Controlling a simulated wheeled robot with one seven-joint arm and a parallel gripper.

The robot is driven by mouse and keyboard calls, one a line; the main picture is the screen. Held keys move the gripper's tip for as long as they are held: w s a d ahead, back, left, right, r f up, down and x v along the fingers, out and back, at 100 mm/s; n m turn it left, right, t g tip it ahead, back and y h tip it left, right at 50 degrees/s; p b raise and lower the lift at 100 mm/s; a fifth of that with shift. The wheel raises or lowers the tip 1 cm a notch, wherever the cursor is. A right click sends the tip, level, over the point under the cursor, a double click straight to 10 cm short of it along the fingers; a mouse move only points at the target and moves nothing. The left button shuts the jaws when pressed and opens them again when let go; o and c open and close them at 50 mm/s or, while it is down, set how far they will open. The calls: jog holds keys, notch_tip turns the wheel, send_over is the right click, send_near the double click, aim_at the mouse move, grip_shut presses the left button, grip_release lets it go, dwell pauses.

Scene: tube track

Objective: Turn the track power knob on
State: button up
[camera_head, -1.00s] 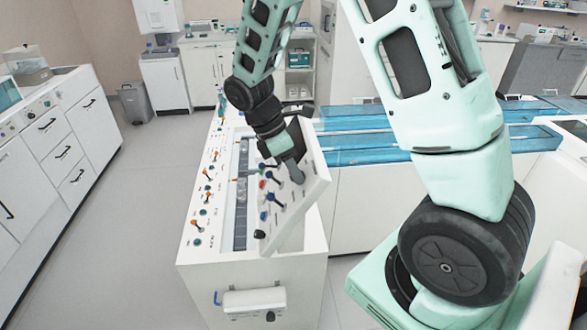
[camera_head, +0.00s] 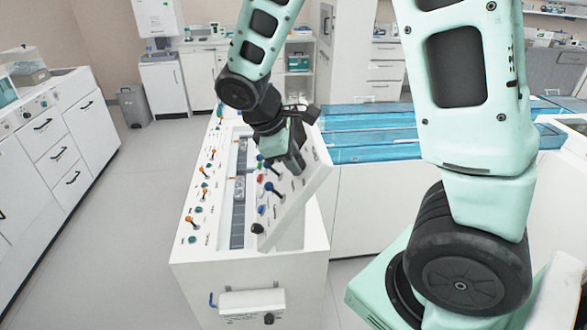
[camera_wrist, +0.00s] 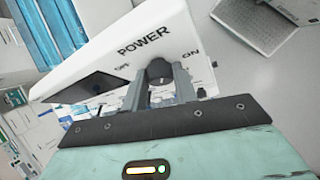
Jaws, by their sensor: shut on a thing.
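The track power knob (camera_wrist: 159,69) is a dark round knob on a white panel (camera_wrist: 182,28) marked POWER, with OFF left of the knob and ON to the right in the wrist view. My gripper (camera_wrist: 157,82) is shut on the knob, one grey finger on each side of it. Which mark the knob points to is not clear. In the head view, my gripper (camera_head: 298,165) is at the upper part of the tilted white panel (camera_head: 296,215), and the knob is hidden there.
Blue-topped channels (camera_head: 370,146) lie behind and to the right. Drawers (camera_head: 60,154) stand at the left, with open floor (camera_head: 118,220) between.

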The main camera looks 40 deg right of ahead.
jog(key=m+h+b, duration=0.1)
jog(key=b, duration=0.2)
jog(key=m+t+h+b, duration=0.1)
jog(key=m+b, duration=0.1)
jog(key=b, duration=0.1)
jog(key=f+m+t+h+b, duration=0.1)
jog(key=b, duration=0.2)
jog(key=shift+s+a+f+m+b, duration=0.1)
jog(key=shift+a+m+b, duration=0.2)
jog(key=shift+a, duration=0.05)
jog(key=m+h+b, duration=0.2)
jog(key=b, duration=0.2)
jog(key=shift+a+t+b, duration=0.1)
jog(key=shift+t+b, duration=0.2)
jog(key=shift+b, duration=0.05)
jog(key=m+h+b, duration=0.1)
jog(key=m+b, duration=0.1)
jog(key=shift+s+b, duration=0.1)
jog(key=shift+b, duration=0.25)
jog(key=shift+r, duration=0.25)
jog(key=o, duration=1)
jog(key=shift+c, duration=0.2)
jog(key=shift+a, duration=0.1)
jog(key=v, duration=1.7)
jog(key=shift+a+b, duration=0.25)
jog(key=shift+b, duration=0.1)
jog(key=shift+f, duration=0.15)
